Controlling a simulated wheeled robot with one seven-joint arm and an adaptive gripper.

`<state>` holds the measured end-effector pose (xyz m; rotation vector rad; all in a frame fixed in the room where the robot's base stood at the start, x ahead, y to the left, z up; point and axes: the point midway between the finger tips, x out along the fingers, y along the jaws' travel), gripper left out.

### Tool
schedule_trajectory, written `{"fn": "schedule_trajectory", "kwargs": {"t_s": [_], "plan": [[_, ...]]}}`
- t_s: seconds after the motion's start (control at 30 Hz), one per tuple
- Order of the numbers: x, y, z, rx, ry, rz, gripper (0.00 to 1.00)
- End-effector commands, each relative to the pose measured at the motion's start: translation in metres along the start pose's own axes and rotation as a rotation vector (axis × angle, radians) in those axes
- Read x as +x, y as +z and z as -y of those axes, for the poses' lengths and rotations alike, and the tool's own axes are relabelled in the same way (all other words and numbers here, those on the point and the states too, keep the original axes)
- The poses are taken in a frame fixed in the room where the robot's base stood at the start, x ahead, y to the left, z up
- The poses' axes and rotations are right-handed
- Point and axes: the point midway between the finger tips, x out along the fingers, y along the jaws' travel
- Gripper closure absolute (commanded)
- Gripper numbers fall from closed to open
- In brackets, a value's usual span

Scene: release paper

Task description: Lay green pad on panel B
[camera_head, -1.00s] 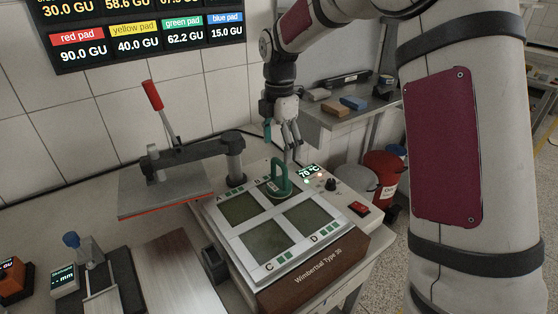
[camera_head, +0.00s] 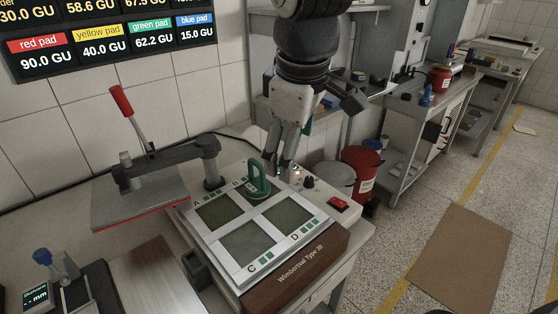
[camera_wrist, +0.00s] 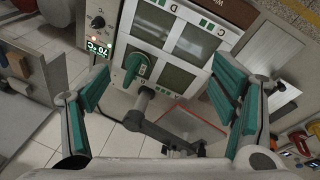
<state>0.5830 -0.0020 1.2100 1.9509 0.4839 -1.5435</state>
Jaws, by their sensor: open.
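The green pad (camera_head: 260,180), with an upright loop handle, sits on panel B at the back corner of the four-panel device (camera_head: 315,255). My gripper (camera_head: 281,163) is above and behind the device, close to the pad in the head view. In the wrist view its two green-lined fingers (camera_wrist: 160,105) are spread wide with nothing between them.
A press with a red lever (camera_head: 122,101) stands left of the device. A red bucket (camera_head: 361,172) and a white-topped bin stand behind it to the right. A red switch (camera_head: 338,204) is on the device's right edge. The other three panels are bare.

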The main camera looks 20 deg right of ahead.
Motion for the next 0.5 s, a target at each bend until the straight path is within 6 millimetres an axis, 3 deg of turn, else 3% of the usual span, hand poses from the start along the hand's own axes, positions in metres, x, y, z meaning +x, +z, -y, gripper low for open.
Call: {"fn": "schedule_trajectory", "kwargs": {"t_s": [0.2, 0.33, 0.5], "plan": [[-0.012, 0.057, 0.045, 0.413, 0.021, -0.102, 0.21], [-0.01, 0.077, 0.064, 0.59, 0.007, -0.148, 0.21], [-0.006, 0.089, 0.075, 0.701, -0.007, -0.177, 0.21]]}}
